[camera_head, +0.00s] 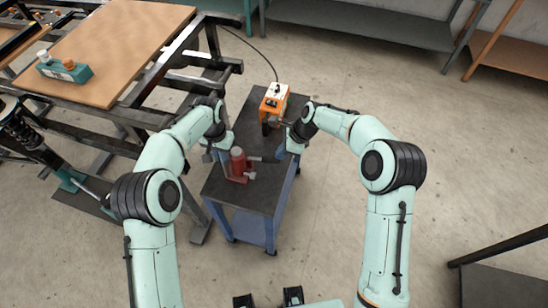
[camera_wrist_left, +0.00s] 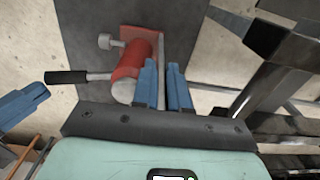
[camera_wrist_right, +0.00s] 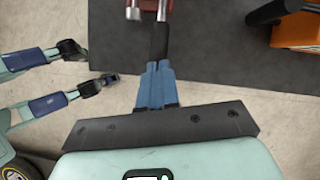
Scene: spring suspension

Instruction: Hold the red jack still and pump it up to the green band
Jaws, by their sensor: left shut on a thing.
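The red jack (camera_head: 238,167) stands on the dark top of a small blue cart. In the left wrist view the jack (camera_wrist_left: 133,62) shows its red body, a pale round end, a knob and a pump handle with a black grip (camera_wrist_left: 66,77). My left gripper (camera_wrist_left: 163,85) is shut on a thin grey upright edge beside the red body. My right gripper (camera_wrist_right: 157,66) has its fingers together at the end of the black grip (camera_wrist_right: 159,40); they look empty, though contact is unclear. I cannot make out a green band.
The cart top (camera_head: 262,196) has free room in front of the jack. An orange box (camera_head: 274,100) with a cable stands at the cart's far end. A wooden-topped workbench (camera_head: 125,45) with a teal block (camera_head: 65,70) is at the left. Open floor lies to the right.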

